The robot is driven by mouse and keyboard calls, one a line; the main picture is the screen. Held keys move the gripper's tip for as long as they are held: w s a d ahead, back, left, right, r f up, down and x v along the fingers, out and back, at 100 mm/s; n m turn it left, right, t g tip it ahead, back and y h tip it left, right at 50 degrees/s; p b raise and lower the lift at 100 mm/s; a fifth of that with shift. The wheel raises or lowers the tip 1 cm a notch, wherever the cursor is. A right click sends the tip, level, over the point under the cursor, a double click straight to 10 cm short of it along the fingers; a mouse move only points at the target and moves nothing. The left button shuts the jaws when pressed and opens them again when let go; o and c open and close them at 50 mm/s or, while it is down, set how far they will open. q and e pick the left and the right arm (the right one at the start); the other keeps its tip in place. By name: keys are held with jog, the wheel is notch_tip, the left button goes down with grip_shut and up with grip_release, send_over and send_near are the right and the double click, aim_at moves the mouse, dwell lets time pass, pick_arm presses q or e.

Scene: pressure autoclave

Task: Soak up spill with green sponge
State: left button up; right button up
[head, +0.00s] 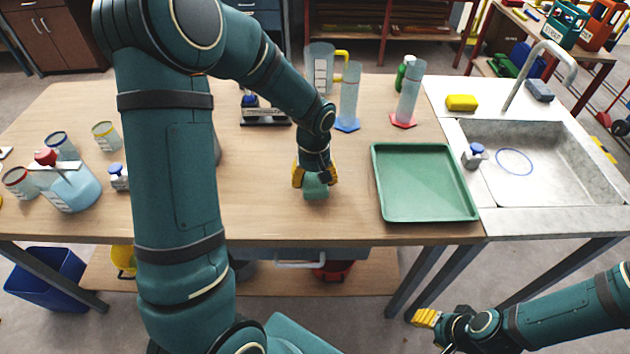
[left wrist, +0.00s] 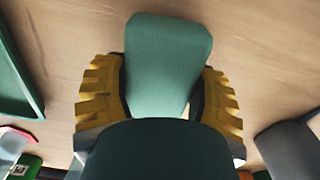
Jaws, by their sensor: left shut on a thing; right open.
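My left gripper (head: 316,180) is over the middle of the wooden table, left of the green tray. Its yellow fingers are shut on the green sponge (head: 316,190). In the left wrist view the sponge (left wrist: 168,62) sticks out between the two fingers (left wrist: 162,100). I cannot tell whether the sponge touches the tabletop. No spill can be made out on the bare wood; the arm and sponge hide part of the table. My right gripper (head: 428,322) is open and empty, low in front of the table and away from the sponge.
The green tray (head: 425,217) lies empty right of the sponge. Cylinders (head: 350,100) stand behind it. A yellow sponge (head: 462,102) lies by the sink (head: 550,190). A flask (head: 75,190) and beakers stand at left. Bare wood (head: 270,215) lies left of the gripper.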

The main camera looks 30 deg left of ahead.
pick_arm(q)
jog(key=shift+w+r+p, duration=0.1)
jog(key=shift+r+p, duration=0.2)
jog(key=shift+r, duration=0.2)
jog(key=shift+r+p, duration=1.75)
jog(key=shift+r, duration=0.6)
